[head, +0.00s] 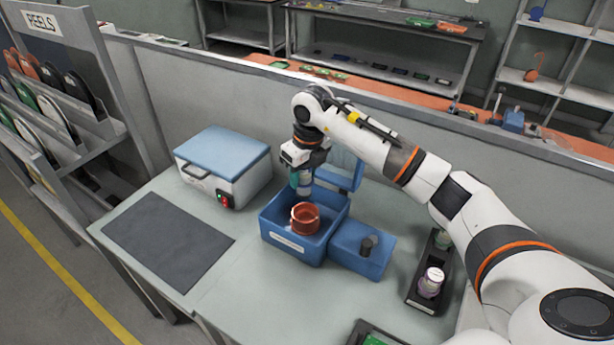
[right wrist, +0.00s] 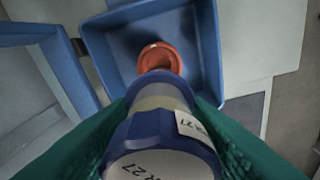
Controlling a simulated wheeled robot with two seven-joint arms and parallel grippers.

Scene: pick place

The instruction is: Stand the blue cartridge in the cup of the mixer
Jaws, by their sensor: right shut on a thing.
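My right gripper (head: 301,187) is shut on the blue cartridge (head: 304,189), which also fills the lower middle of the right wrist view (right wrist: 160,135), with a white label on its side. The green finger pads lie on both sides of it. The mixer (head: 280,243) is a blue open-topped box, also in the right wrist view (right wrist: 207,50). The orange-red cup (head: 305,218) stands inside it, and shows just past the cartridge's far end in the wrist view (right wrist: 158,57). The cartridge is at the cup's far side in the head view; whether they touch is unclear. My left gripper is not in view.
The mixer's raised blue lid (head: 342,175) stands behind, and a blue housing with a dark knob (head: 352,262) adjoins it at right. A white case with blue lid (head: 225,160) and dark mat (head: 168,240) lie left. A black tray (head: 418,298) holds other cartridges at right.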

